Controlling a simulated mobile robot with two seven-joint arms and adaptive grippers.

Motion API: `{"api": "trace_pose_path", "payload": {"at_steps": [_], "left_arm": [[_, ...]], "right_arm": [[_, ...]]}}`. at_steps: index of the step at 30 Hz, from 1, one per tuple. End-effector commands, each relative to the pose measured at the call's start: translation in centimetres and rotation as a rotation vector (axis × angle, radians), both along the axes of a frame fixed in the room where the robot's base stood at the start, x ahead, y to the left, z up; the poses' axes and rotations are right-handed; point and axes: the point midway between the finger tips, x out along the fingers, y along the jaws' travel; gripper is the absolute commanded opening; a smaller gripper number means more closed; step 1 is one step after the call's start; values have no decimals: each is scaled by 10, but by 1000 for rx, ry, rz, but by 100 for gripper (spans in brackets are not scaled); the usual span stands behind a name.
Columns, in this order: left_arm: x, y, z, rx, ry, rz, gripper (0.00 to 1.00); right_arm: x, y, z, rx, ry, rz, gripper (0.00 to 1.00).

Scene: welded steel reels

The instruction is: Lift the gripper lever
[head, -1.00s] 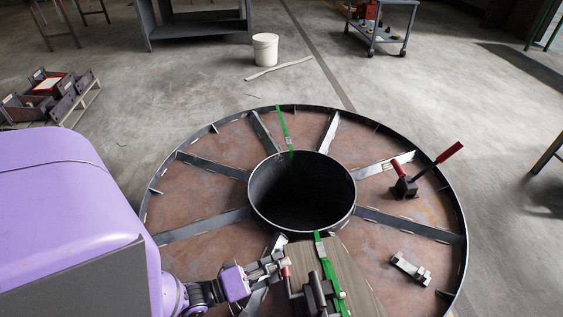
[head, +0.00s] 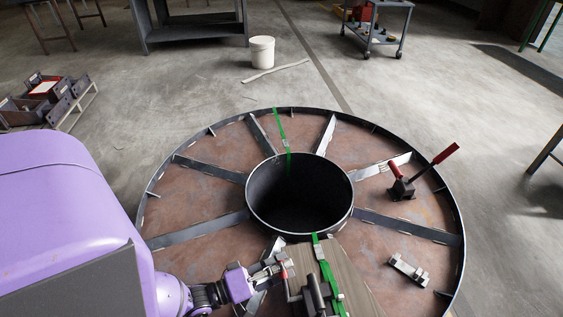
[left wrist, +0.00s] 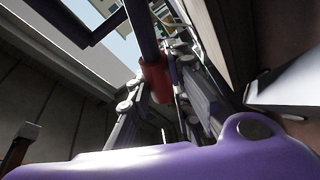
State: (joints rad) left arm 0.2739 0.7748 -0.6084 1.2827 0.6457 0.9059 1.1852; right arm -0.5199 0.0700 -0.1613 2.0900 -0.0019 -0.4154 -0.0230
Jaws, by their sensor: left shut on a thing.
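My left gripper (head: 281,269) comes in from the left near the reel's hub. It is shut on a red-sleeved lever (head: 289,268), whose red sleeve (left wrist: 156,82) shows between the fingers in the left wrist view. The lever belongs to a dark strapping tool (head: 316,295) on a brown board (head: 352,275) at the near side of the hub. A green strap (head: 325,265) runs over the board beside the tool and shows again across the far side of the hub. The lower part of the tool is cut off by the frame edge. My right gripper is not in view.
The large steel reel (head: 205,150) has raised spokes and a rim around an open hub (head: 300,205). A second red-handled tool (head: 403,187) and a small metal clamp (head: 408,270) sit on its right side. A white bucket (head: 262,51) stands on the floor beyond.

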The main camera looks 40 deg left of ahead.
Motion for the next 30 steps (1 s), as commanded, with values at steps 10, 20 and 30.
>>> {"api": "trace_pose_path", "payload": {"at_steps": [10,20,30], "left_arm": [[-2,-2,6,55,-46,1,0],[-10,-11,25,254,-205,3,0],[-23,-28,43,506,-404,3,0]], "right_arm": [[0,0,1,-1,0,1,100],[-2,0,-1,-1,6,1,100],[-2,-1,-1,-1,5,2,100]]}}
